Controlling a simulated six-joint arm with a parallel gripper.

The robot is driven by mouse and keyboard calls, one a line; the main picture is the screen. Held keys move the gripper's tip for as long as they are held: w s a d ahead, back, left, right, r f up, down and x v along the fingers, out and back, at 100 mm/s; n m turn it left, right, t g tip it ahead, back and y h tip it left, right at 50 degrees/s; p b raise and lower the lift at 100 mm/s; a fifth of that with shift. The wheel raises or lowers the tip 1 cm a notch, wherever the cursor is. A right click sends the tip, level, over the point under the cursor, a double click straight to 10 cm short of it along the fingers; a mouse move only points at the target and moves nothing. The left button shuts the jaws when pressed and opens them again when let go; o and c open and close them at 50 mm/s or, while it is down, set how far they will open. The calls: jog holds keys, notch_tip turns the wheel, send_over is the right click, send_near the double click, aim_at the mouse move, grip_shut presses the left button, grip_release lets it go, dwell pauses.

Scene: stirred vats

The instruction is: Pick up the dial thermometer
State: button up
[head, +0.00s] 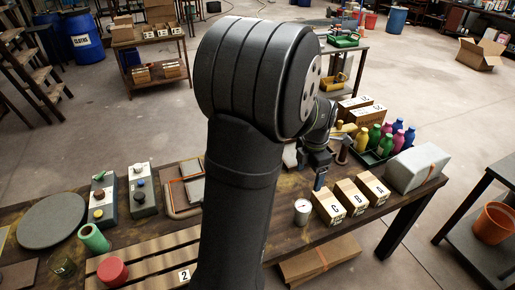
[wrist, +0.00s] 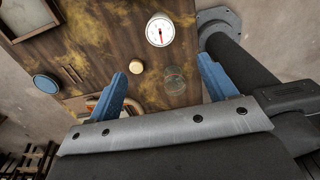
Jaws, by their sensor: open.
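The dial thermometer, with a round white face and a red needle, shows at the top middle of the wrist view (wrist: 159,31). In the head view what looks like the same thing (head: 302,212) stands on the workbench, left of the box marked C. My gripper (wrist: 162,68) is open and empty, its two blue fingers apart. The dial lies beyond the fingertips, not between them. In the head view my gripper (head: 320,181) is partly hidden by my own arm and sits above and behind the dial.
Boxes marked C (head: 328,208), B (head: 351,197) and A (head: 373,187) stand close right of the dial. Behind them is a tray of coloured bottles (head: 376,152). A clear round thing (wrist: 175,77) and a small pale knob (wrist: 136,66) lie near the fingers.

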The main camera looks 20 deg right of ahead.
jog(key=h, duration=0.6)
send_near(302, 206)
jog(key=x, duration=1.3)
jog(key=c, duration=1.1)
jog(key=shift+c, duration=0.2)
